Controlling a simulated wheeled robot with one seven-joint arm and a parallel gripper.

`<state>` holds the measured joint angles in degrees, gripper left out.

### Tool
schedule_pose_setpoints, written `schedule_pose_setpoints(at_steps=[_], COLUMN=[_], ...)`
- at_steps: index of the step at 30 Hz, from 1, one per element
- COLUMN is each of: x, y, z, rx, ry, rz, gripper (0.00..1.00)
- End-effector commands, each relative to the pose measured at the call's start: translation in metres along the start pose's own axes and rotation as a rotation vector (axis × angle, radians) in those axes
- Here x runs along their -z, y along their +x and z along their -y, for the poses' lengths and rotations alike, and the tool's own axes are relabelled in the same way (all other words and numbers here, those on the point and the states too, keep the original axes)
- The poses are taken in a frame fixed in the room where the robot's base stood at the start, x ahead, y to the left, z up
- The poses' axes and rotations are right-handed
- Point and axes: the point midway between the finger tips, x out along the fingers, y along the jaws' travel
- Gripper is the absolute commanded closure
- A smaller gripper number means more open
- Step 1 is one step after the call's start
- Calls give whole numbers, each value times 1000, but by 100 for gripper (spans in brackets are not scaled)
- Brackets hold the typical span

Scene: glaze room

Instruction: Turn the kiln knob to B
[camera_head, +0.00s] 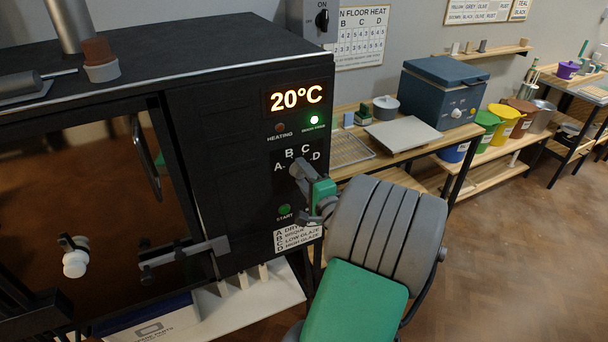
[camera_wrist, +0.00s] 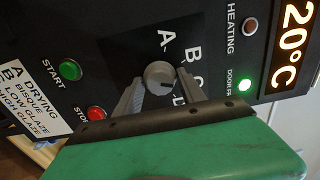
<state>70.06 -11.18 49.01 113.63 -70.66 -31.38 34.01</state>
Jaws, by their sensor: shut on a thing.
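The kiln (camera_head: 215,130) is black, with a lit 20°C display (camera_head: 296,97) on its front panel. Its round grey knob (camera_wrist: 160,75) sits among the white letters A, B, C and D. My gripper (camera_wrist: 160,80) is shut on the knob, with one finger on each side. A dark mark on the knob's face seems to lie towards the C and D side, but I cannot tell the exact letter. In the head view my gripper (camera_head: 299,170) is at the panel below the letters and hides most of the knob.
The green START button (camera_wrist: 70,69) and red STOP button (camera_wrist: 96,113) are close to my fingers. A green lamp (camera_head: 314,120) is lit; the HEATING lamp (camera_head: 280,127) is dark. A wooden bench (camera_head: 430,145) stands to the right, with open floor before it.

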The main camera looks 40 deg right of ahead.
Motion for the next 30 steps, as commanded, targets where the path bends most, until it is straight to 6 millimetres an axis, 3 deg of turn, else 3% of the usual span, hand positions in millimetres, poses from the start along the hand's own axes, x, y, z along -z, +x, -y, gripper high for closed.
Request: schedule_pose_setpoints(at_steps=[7, 30], x=[5, -1], y=[1, 0], z=[0, -1], rx=[-1, -1], ry=[0, -28], rz=[-2, 1], gripper=[94, 94])
